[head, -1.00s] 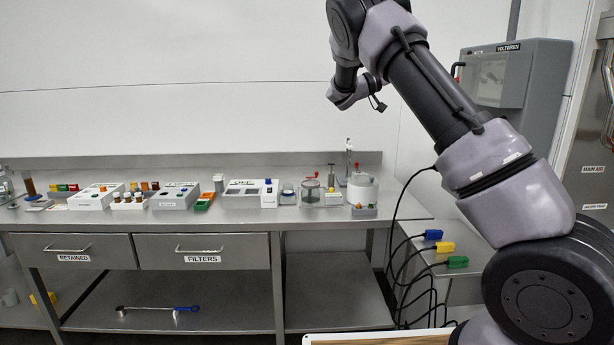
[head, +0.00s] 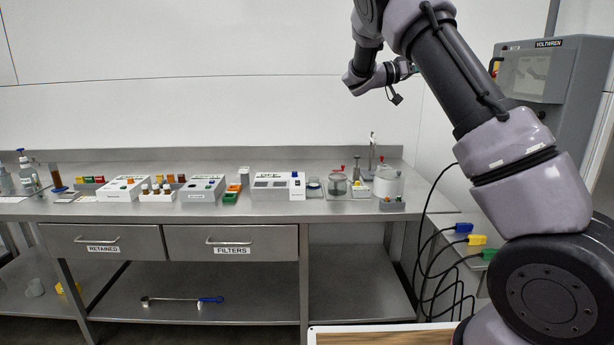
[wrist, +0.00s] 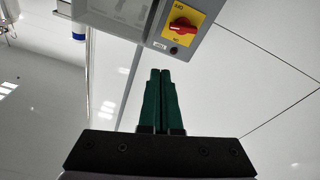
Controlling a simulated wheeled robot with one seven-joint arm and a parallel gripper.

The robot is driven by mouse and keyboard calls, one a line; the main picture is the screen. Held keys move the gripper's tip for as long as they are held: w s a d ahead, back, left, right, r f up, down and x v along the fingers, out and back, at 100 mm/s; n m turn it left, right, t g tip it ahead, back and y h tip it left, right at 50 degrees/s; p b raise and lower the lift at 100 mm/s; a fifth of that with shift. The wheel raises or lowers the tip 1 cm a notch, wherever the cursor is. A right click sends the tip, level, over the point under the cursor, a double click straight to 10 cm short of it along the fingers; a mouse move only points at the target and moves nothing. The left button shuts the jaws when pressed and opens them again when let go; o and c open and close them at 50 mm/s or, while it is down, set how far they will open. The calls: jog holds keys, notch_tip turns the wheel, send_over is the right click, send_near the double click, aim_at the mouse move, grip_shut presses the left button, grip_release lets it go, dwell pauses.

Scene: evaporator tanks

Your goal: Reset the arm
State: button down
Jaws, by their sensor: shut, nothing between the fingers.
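My arm rises from the lower right of the head view and folds over at the top, with its wrist high in front of the white wall. In the wrist view my gripper (wrist: 160,75) has its two dark green fingers side by side and touching, with nothing between them. Beyond the fingertips, a grey box with a red rotary switch (wrist: 181,30) on a yellow plate shows near the top. In the head view the fingers are mostly hidden behind the wrist.
A steel bench (head: 130,209) with two drawers runs along the wall, carrying bottles, racks and instruments. A wrench-like tool (head: 180,300) lies on its lower shelf. A grey Voltwren cabinet (head: 575,85) stands at the right, near my arm. Blue, yellow and green connectors (head: 477,240) sit below it.

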jog(key=s+d+f+n+g+y, duration=0.1)
jog(key=s+d+f+n+y, duration=0.1)
jog(key=s+d+f+y, duration=0.45)
jog(key=s+a+f+n+t+y, duration=0.1)
jog(key=s+a+n+y, duration=0.1)
jog(key=s+y, duration=0.3)
jog(key=s+a+f+n+y, duration=0.1)
jog(key=s+a+y, duration=0.3)
jog(key=s, duration=0.9)
jog(key=shift+s+f+n+t+y, duration=0.35)
jog(key=shift+f+n+t, duration=0.05)
jog(key=shift+n, duration=0.2)
jog(key=c, duration=1.4)
grip_release()
jog(key=s+a+n+t+y, duration=0.1)
jog(key=s+a+y, duration=0.1)
jog(key=s+a, duration=0.2)
jog(key=s+a+n+t+y, duration=0.1)
jog(key=s+a+t+y, duration=0.1)
jog(key=s+a, duration=0.2)
jog(key=s+a+n+t+y, duration=0.1)
jog(key=s+a+t, duration=0.1)
jog(key=s+a, duration=0.2)
jog(key=shift+a+r+n+y, duration=0.3)
jog(key=shift+a+r+y, duration=0.05)
jog(key=shift+r+y, duration=0.05)
jog(key=o, duration=0.6)
jog(key=shift+a, duration=0.15)
